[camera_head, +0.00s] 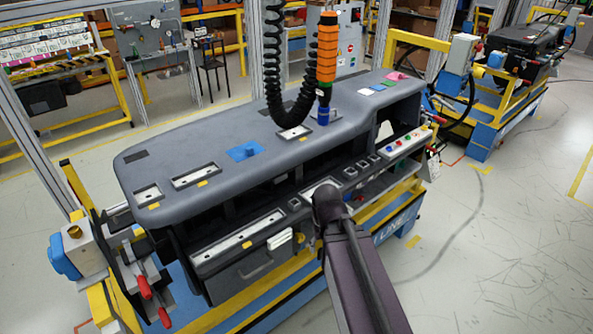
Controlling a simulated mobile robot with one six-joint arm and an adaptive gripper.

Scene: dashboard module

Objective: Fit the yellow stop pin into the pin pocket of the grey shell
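The grey shell (200,140) of the dashboard module lies across the middle of the head camera view on a blue and yellow stand. Small yellow marks show on it, at the top left (201,183) and on the lower front panel (247,244). None can be told for certain as the stop pin, and the pin pocket cannot be picked out. My dark arm (355,275) rises from the bottom, and its visible end lies before the front panel, right of centre. My gripper does not show; the arm hides whatever is beyond its end.
An orange tool (327,48) on a black coiled cable hangs above the shell. A blue piece (245,151) and small coloured pads (396,77) lie on top. Clamps with red handles (145,287) stand at the left end. Open floor (500,240) is at the right.

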